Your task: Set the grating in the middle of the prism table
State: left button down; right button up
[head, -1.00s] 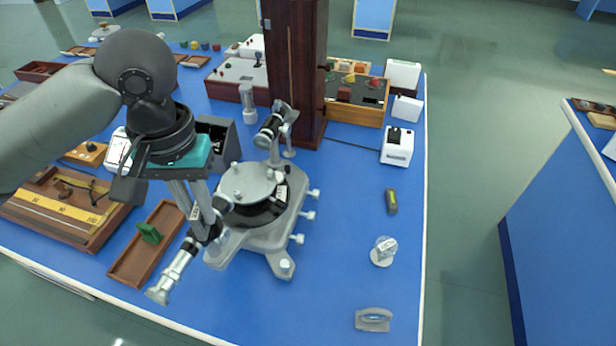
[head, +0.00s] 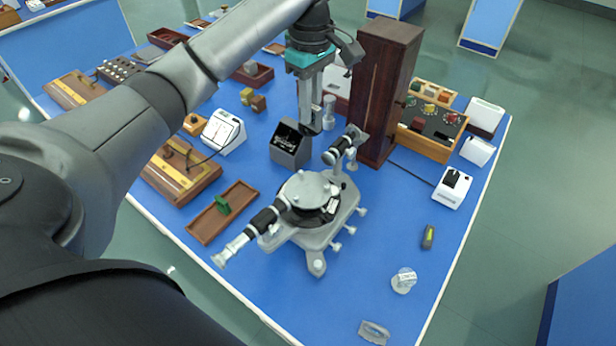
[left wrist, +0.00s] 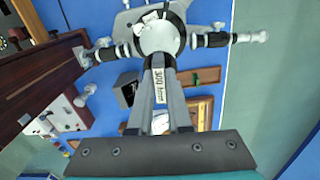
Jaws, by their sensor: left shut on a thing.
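My left gripper (head: 313,128) is shut on the grating (left wrist: 159,88), a small plate with a "300 /mm" label that shows between the fingers in the left wrist view. In the head view the grating is too small and dark to make out clearly. The spectrometer stands on the blue bench. Its round grey prism table (head: 309,186) also shows in the left wrist view (left wrist: 160,38), and I see no grating on it. In the head view the gripper shows above and behind the prism table, apart from it. My right gripper is not in view.
The spectrometer's telescope tubes (head: 262,220) stick out front left and back right. A dark grey box (head: 290,145) stands behind it, and a tall brown cabinet (head: 384,90) at back right. A wooden tray (head: 207,224) lies left. A labelled disc (head: 404,281) lies front right.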

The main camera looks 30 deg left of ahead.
pick_arm(q)
jog(key=shift+a+r+n, duration=0.2)
jog(key=shift+a+n, duration=0.05)
jog(key=shift+n, duration=0.05)
jog(key=shift+a+f, duration=0.1)
jog(key=shift+f, duration=0.15)
notch_tip(320, 180, down, 20)
jog(key=shift+w+r+b, duration=0.1)
jog(key=shift+r+b, duration=0.15)
jog(key=shift+b, duration=0.75)
jog(key=c, duration=0.8)
grip_release()
jog(key=shift+f, duration=0.1)
jog(key=shift+c, duration=0.2)
notch_tip(320, 180, up, 12)
jog(key=p, duration=0.1)
